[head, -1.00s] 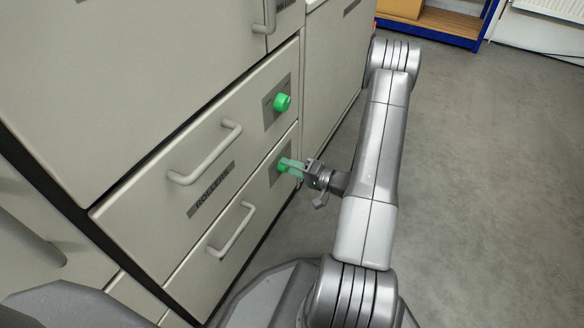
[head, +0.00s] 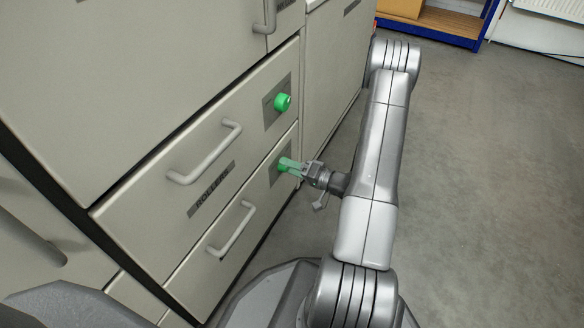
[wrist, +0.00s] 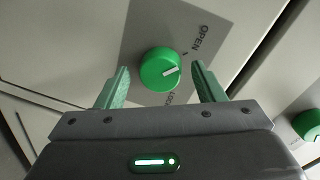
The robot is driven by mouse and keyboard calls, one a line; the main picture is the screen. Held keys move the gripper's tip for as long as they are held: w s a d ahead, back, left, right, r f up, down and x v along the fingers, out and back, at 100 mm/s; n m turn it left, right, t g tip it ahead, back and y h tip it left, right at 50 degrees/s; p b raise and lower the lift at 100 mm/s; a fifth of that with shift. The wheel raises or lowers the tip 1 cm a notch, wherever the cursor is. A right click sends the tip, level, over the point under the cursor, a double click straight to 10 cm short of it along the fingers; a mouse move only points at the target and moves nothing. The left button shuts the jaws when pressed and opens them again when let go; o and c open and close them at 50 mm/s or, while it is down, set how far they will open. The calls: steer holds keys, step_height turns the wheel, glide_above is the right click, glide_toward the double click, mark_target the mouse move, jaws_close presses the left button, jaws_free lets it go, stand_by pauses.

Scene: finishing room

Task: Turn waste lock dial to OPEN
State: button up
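A round green dial (wrist: 158,68) with a white pointer line sits on a grey plate (wrist: 140,28) in the wrist view. The plate reads OPEN at upper right, and a partly hidden word starting "LOC" is below the dial. The pointer points right, between the two words. My gripper (wrist: 160,72) is open, its green fingers on either side of the dial with gaps to it. In the head view my gripper (head: 291,165) is at the lower drawer's dial, which its fingers largely cover. No WASTE label is readable.
Another green dial (head: 282,102) is on the drawer above, labelled ROLLERS (head: 211,190). Bar handles (head: 205,155) (head: 231,230) stick out from both drawers left of the dials. The floor (head: 470,180) to the right is clear. A blue-framed shelf (head: 430,28) stands at the back.

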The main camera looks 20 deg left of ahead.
steer(key=s+d+r+p, duration=0.1)
steer(key=d+p, duration=0.2)
steer(key=d, duration=1)
steer(key=shift+s+d+r, duration=0.15)
steer(key=shift+d, duration=0.2)
steer(key=w+a+f+b, duration=0.1)
steer(key=a+b, duration=0.2)
steer(key=a, duration=1)
steer(key=shift+w+a, duration=0.2)
steer(key=shift+a, duration=0.15)
steer(key=shift+f, duration=0.1)
